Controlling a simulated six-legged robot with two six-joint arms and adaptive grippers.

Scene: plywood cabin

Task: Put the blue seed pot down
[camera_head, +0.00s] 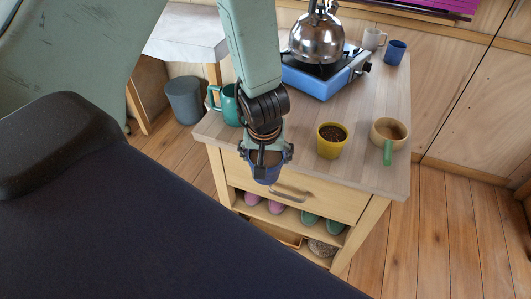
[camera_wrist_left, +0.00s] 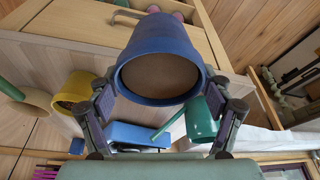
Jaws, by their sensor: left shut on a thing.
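The blue seed pot (camera_head: 265,174) is between the fingers of my left gripper (camera_head: 267,156), at the front edge of the wooden cabinet's top (camera_head: 300,147). In the head view the gripper and wrist hide much of the pot. In the left wrist view the blue pot (camera_wrist_left: 158,45) shows large, its round mouth facing the camera and its inside plain brown. My left gripper (camera_wrist_left: 158,95) is shut on it, with a finger at each side. Whether the pot touches the cabinet cannot be told. My right gripper is in neither view.
On the top, a yellow pot (camera_head: 332,141) of soil and a tan green-handled cup (camera_head: 388,139) stand right, and a green mug (camera_head: 227,104) left. A kettle (camera_head: 317,38) on a blue stove (camera_head: 318,82) stands behind. Bare wood lies between stove and front edge.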

